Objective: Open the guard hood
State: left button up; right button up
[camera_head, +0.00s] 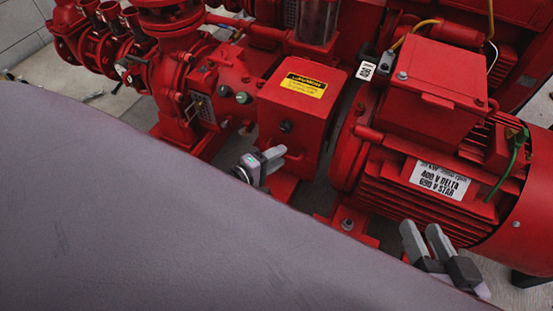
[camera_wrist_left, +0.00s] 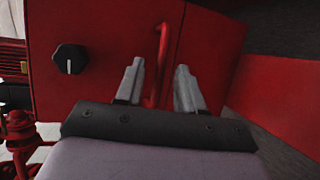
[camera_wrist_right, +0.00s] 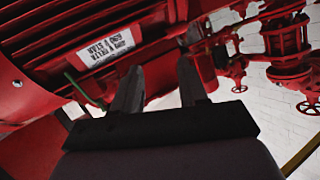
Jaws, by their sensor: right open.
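The guard hood (camera_head: 295,105) is a red box with a yellow warning label, between the pump and the motor in the head view. It looks closed. In the left wrist view its red face (camera_wrist_left: 100,45) carries a black knob (camera_wrist_left: 70,59) and a thin red bar handle (camera_wrist_left: 161,50). My left gripper (camera_head: 273,157) is in front of the hood's lower front. In the left wrist view its two fingers (camera_wrist_left: 160,80) are apart, with the handle showing between them; contact is not clear. My right gripper (camera_head: 421,230) is open and empty in front of the motor.
The red motor (camera_head: 430,150) with a white voltage label stands right of the hood, with a green cable (camera_head: 512,160). Red pump piping and valves (camera_head: 165,75) stand to the left. Pipes and handwheels (camera_wrist_right: 285,60) show in the right wrist view.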

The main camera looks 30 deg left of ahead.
pick_arm(q)
grip_shut()
